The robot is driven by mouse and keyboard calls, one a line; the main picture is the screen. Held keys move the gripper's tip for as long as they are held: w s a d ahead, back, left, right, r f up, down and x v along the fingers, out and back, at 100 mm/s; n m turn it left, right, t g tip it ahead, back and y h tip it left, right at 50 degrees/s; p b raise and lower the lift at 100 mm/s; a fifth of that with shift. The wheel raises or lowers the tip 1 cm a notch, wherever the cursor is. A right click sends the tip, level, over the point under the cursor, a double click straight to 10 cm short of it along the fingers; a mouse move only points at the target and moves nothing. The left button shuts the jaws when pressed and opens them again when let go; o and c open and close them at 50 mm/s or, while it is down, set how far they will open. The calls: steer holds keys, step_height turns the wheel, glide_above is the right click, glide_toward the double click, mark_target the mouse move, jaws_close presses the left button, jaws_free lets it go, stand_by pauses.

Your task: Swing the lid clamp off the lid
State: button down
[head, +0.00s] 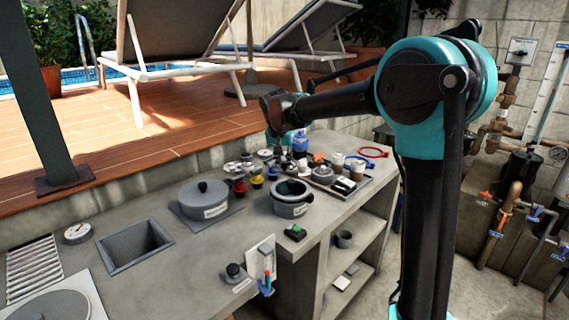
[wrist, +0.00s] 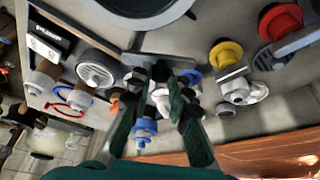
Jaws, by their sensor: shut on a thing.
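My gripper (wrist: 160,80) points down among small parts at the back of the counter. In the wrist view its two dark green fingers close in on a small black piece (wrist: 160,72) beside a flat grey bar (wrist: 157,58). This looks like the lid clamp, but its shape is mostly hidden by the fingers. A large dark round rim (wrist: 140,14) lies just beyond the bar; I cannot tell if it is the lid. In the head view my gripper (head: 278,138) is small and the clamp cannot be made out.
Several fittings crowd the gripper: a yellow knob (wrist: 226,53), a red knob (wrist: 280,21), a blue-and-white fitting (wrist: 145,131) and a grey ribbed cap (wrist: 98,69). A square opening (head: 135,246) lies left.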

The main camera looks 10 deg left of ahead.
steer(key=shift+w+m, duration=0.25)
steer(key=shift+m, duration=0.35)
steer(key=c, duration=1.4)
jaws_free()
steer(key=shift+r, duration=0.1)
steer(key=v, duration=1.1)
steer(key=shift+a+r, duration=0.35)
steer(key=shift+r, duration=0.05)
